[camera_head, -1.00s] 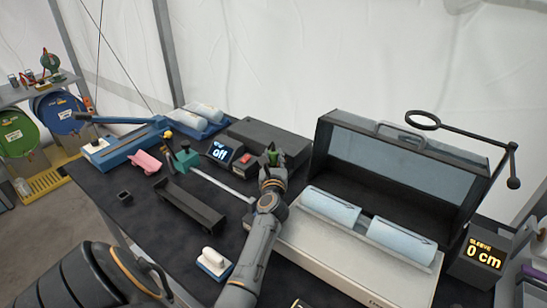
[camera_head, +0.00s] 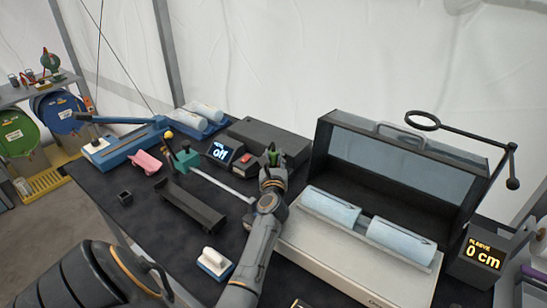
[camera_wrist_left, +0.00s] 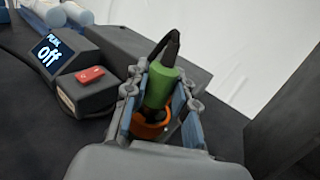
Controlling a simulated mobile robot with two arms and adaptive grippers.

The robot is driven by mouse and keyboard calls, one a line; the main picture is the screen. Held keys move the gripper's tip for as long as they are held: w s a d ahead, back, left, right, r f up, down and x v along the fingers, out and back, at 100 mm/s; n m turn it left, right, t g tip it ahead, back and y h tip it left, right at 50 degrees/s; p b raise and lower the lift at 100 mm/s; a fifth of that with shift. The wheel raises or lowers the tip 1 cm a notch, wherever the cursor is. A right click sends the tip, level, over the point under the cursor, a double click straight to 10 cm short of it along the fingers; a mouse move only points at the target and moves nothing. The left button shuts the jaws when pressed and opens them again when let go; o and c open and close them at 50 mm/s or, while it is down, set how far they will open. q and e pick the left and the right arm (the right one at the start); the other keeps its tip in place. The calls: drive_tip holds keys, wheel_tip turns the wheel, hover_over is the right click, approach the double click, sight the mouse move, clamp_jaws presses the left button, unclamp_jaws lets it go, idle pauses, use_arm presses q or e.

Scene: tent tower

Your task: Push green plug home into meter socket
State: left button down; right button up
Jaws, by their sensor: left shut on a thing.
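The green plug (camera_wrist_left: 158,84) stands roughly upright between the two fingers of my left gripper (camera_wrist_left: 162,98) in the left wrist view, with a black cable leaving its top. My left gripper is shut on it. The orange ring of a socket (camera_wrist_left: 149,131) shows just below the plug. The plug's lower end meets it, but how deep it sits is hidden. In the head view the plug (camera_head: 273,154) shows as a small green spot at the fingertips of my left gripper (camera_head: 272,165). The meter display (camera_head: 221,151) reads "off". My right gripper is not in view.
A box with a red switch (camera_wrist_left: 88,88) stands close left of my gripper. A dark grey case (camera_head: 262,137) lies behind it. The open case with light blue rolls (camera_head: 330,206) is to the right. A long dark tray (camera_head: 190,206) lies left of my arm.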

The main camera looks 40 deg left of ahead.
use_arm(q)
drive_tip(key=shift+f+b, duration=0.4)
drive_tip(key=shift+f, duration=0.05)
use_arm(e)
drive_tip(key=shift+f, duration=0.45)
